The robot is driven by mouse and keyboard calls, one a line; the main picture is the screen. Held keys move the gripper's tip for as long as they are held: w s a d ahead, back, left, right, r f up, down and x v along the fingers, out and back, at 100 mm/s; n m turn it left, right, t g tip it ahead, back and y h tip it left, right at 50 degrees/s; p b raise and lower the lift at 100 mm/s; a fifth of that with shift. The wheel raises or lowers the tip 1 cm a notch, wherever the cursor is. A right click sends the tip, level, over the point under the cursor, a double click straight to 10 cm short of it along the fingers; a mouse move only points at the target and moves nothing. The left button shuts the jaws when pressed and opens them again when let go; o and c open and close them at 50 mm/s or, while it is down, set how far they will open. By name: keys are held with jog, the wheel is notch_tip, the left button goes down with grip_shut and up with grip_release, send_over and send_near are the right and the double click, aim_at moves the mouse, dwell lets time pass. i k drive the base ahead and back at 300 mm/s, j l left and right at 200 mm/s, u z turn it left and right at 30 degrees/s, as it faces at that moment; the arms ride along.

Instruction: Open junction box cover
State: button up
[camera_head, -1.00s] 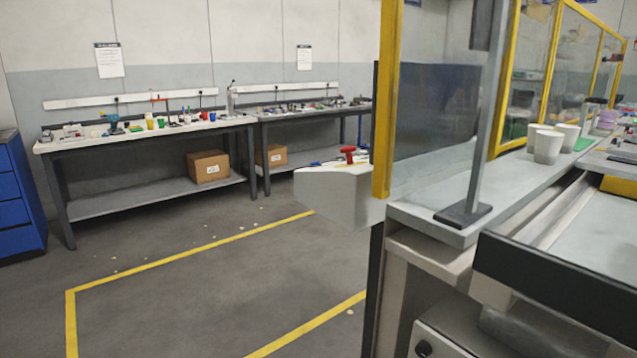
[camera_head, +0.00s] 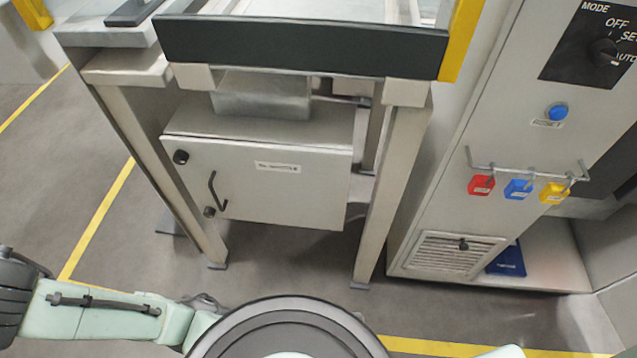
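The junction box is a light grey metal box mounted under the conveyor frame, in the middle left of the head view. Its front cover (camera_head: 265,190) looks shut. The cover has a black bar handle (camera_head: 216,192) near its left edge, and a round black knob above and below at that edge. A small label (camera_head: 278,168) sits near the top middle. My pale green arm shows at the bottom left and bottom middle, in front of and below the box. My gripper is not in view.
Conveyor legs (camera_head: 392,185) stand on both sides of the box. A control cabinet (camera_head: 500,130) with a mode switch, blue button and coloured padlocks (camera_head: 481,185) stands at the right. Open floor (camera_head: 290,265) with yellow lines lies in front and to the left.

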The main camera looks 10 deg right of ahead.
aim_at(285, 185)
jog(key=k+j+z, duration=0.55)
jog(key=j+z, duration=0.15)
jog(key=j, duration=0.1)
